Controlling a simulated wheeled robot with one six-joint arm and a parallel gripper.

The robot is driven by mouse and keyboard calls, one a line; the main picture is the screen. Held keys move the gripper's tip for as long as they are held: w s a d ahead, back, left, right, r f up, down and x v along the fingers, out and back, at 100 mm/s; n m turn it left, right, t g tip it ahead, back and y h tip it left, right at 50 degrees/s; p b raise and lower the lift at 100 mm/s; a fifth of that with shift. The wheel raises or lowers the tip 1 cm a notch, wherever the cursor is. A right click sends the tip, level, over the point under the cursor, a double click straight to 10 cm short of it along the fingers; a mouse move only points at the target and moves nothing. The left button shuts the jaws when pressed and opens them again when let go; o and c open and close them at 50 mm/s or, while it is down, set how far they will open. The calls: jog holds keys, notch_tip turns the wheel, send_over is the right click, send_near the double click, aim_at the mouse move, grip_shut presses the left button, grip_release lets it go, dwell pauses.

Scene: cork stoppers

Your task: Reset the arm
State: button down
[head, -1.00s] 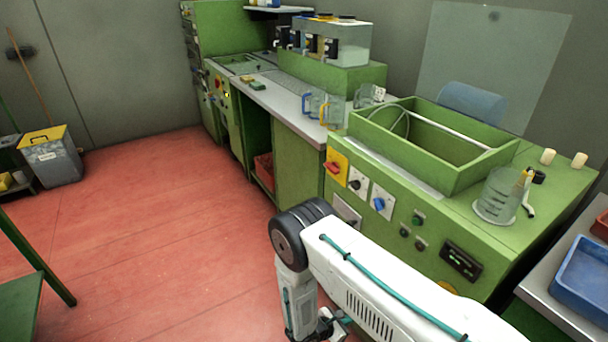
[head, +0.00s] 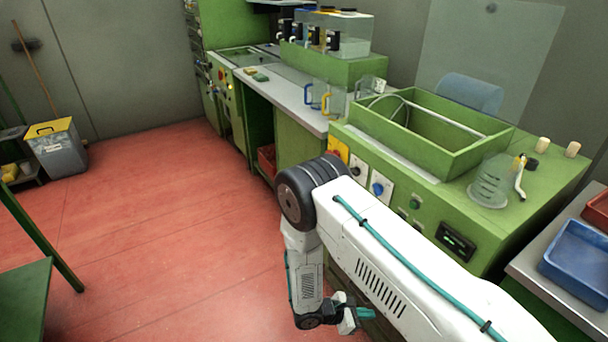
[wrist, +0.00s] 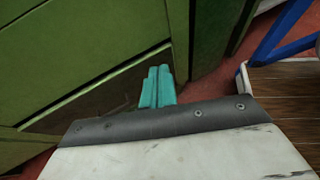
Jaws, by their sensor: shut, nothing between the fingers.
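In the head view my white arm reaches in from the lower right and bends down at a dark round joint. My gripper (head: 366,313) is at its lower end, low in front of the green bench (head: 480,240). In the wrist view the teal fingers of my gripper (wrist: 158,80) are side by side, closed together with nothing between them. Past them are a green panel and a strip of red floor.
A beaker (head: 490,182) and two cork stoppers (head: 543,145) (head: 573,149) stand on the bench, right of an open green box (head: 430,160). A blue tray (head: 580,260) is at the right edge. Red floor (head: 150,230) is clear on the left.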

jog(key=s+d+r+m+g+y, duration=0.1)
jog(key=s+r+m+g+y, duration=0.35)
jog(key=r, duration=1.15)
jog(key=d+r+m+g, duration=0.2)
jog(key=r+m, duration=0.5)
jog(key=r, duration=0.9)
jog(key=s+d+r+m+t+y, duration=0.2)
jog(key=s+r+m+y, duration=0.2)
jog(key=s+r, duration=0.4)
jog(key=s+d+r+m+t+y, duration=0.2)
jog(key=s+r, duration=0.6)
jog(key=r, duration=0.7)
jog(key=shift+s+d+r+m+t+y, duration=0.4)
jog(key=shift+m+t+y, duration=0.45)
jog(key=shift+m+y, duration=0.3)
